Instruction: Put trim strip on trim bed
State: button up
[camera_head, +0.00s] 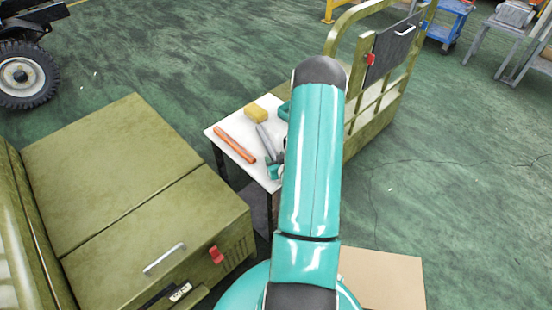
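A white-topped table (219,133) stands between the olive green vehicle parts. A long orange-red strip (234,145) lies on it towards the left, and may be the trim strip. A grey-blue bar (266,142) lies to its right, its lower end close to a small teal and dark part (275,167). That part may belong to my gripper, but most of it is hidden behind my teal arm, so its fingers cannot be made out. I cannot tell which surface is the trim bed.
A yellow block (256,113) lies at the table's back. An olive hood-like body (120,180) with a silver handle fills the left. An olive frame panel (375,90) stands behind right. A cardboard-coloured box (382,278) is at lower right. Green floor at right is open.

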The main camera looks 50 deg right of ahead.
jog(key=shift+r, duration=0.1)
jog(key=v, duration=1.2)
jog(key=w+a+r+n+g+y, duration=0.1)
jog(key=w+a+r+n+g, duration=0.1)
jog(key=w+a+r, duration=0.55)
jog(key=w+a+r+n+g+y, duration=0.1)
jog(key=w+a+r, duration=0.25)
jog(key=r, duration=0.75)
jog(key=s+a+r+n+g+y, duration=0.1)
jog(key=s+a+r+y, duration=0.1)
jog(key=a+r, duration=0.7)
jog(key=a, duration=0.3)
jog(key=shift+s+r, duration=0.2)
jog(key=shift+s, duration=0.05)
jog(key=shift+o, duration=0.4)
jog(key=s+a+r+n+g+y, duration=0.1)
jog(key=s+a+r+g+y, duration=0.1)
jog(key=s+a+r, duration=0.3)
jog(key=s+a, duration=0.4)
jog(key=a, duration=0.2)
jog(key=shift+s+r+n, duration=0.4)
jog(key=shift+s+a+y, duration=0.2)
jog(key=shift+s+y, duration=0.05)
jog(key=shift+y, duration=0.05)
